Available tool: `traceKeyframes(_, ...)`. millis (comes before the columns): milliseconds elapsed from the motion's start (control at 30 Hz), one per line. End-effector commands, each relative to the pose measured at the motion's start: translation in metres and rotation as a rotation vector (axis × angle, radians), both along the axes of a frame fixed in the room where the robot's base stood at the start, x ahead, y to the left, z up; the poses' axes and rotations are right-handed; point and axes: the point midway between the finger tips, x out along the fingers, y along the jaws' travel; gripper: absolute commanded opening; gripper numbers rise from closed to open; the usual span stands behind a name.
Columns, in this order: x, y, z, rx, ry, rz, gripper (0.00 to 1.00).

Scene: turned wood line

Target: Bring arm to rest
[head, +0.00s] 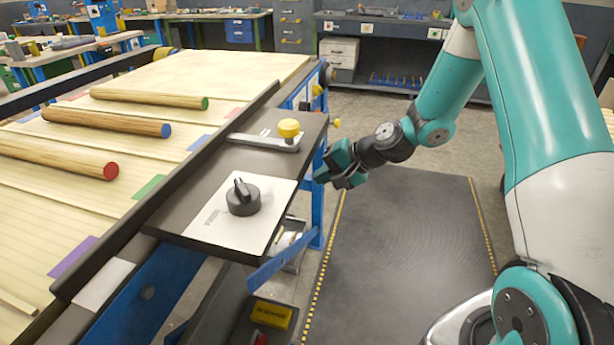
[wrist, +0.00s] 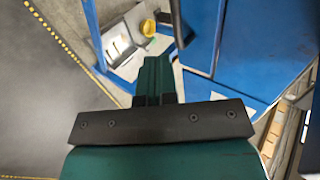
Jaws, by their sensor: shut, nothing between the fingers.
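My gripper (head: 328,175) is shut and empty at the end of my teal arm (head: 447,95). In the head view it hangs beside the right edge of the dark side panel, over the floor, and seems apart from the panel. In the wrist view the gripper (wrist: 155,75) shows with its teal fingers together, above blue frame parts and the floor. My arm reaches down and left from the right side of the head view.
A wooden table (head: 215,75) holds rods with green (head: 150,98), blue (head: 105,122) and red (head: 60,158) ends. The side panel carries a black knob (head: 243,197) and a yellow knob (head: 289,128). A dark floor mat (head: 410,250) lies clear to the right.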

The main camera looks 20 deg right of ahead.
Motion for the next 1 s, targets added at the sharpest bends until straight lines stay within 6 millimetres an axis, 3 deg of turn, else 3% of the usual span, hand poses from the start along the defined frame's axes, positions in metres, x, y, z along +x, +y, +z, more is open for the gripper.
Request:
traceKeyframes(300, -0.033, -0.033, 0.043, -0.002, -0.004, 0.01, 0.0)
traceKeyframes(600, -0.042, -0.044, 0.054, 0.001, -0.001, 0.011, 0.0)
traceKeyframes(767, -0.049, -0.036, 0.055, -0.055, 0.006, 0.052, 0.0)
traceKeyframes(1000, -0.101, -0.007, 0.058, -0.445, 0.055, 0.307, 0.0)
